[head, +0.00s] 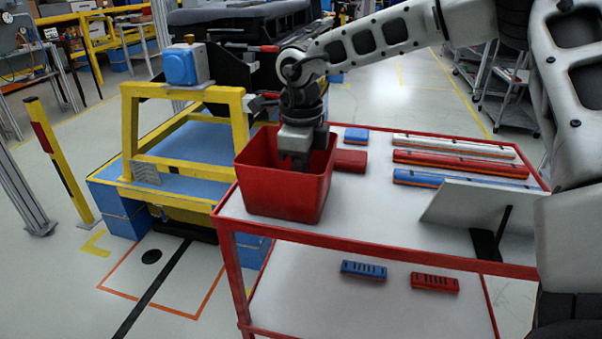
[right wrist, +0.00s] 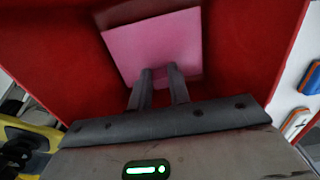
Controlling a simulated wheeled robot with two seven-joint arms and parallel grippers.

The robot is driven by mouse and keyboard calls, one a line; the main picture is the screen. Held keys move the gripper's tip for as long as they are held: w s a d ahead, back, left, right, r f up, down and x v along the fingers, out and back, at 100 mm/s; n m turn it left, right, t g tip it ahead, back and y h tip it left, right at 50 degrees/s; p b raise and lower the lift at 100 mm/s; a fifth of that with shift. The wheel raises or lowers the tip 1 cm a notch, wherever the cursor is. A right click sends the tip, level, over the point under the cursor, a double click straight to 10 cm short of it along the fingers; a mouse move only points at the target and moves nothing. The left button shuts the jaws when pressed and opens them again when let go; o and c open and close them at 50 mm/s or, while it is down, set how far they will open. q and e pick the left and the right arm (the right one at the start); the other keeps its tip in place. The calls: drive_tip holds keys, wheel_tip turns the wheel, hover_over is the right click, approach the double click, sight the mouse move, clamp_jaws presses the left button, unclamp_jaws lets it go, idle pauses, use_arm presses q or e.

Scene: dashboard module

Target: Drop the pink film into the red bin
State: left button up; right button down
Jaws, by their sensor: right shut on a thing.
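The red bin (head: 283,188) stands at the left end of the cart's white top. My right gripper (head: 295,160) points straight down into the bin's opening, its fingers below the rim. In the right wrist view the pink film (right wrist: 150,42) is a flat pink square inside the bin's red walls (right wrist: 240,50). My right gripper's two fingers (right wrist: 160,70) are close together and shut on the film near its lower edge. The head view does not show the film, as the bin's front wall hides it. My left gripper is not in view.
The red-edged cart (head: 385,225) also holds a small blue box (head: 356,135), a red box (head: 350,160), long strips (head: 455,161) and a tilted grey panel (head: 480,208). A yellow frame (head: 133,140) stands left of the bin. The cart's front middle is clear.

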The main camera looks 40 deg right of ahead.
use_arm(q)
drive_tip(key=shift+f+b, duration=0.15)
drive_tip(key=shift+b, duration=0.15)
use_arm(e)
drive_tip(key=shift+f, duration=0.35)
drive_tip(key=shift+r, duration=0.1)
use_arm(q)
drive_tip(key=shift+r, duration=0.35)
use_arm(e)
drive_tip(key=c, duration=1.3)
unclamp_jaws()
drive_tip(key=shift+r, duration=0.1)
drive_tip(key=shift+r+p, duration=0.35)
drive_tip(key=shift+p, duration=0.3)
use_arm(q)
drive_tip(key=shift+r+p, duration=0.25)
drive_tip(key=shift+p, duration=0.15)
use_arm(e)
wheel_tip(320, 180, up, 12)
drive_tip(key=shift+r, duration=0.2)
drive_tip(key=shift+s+f, duration=0.1)
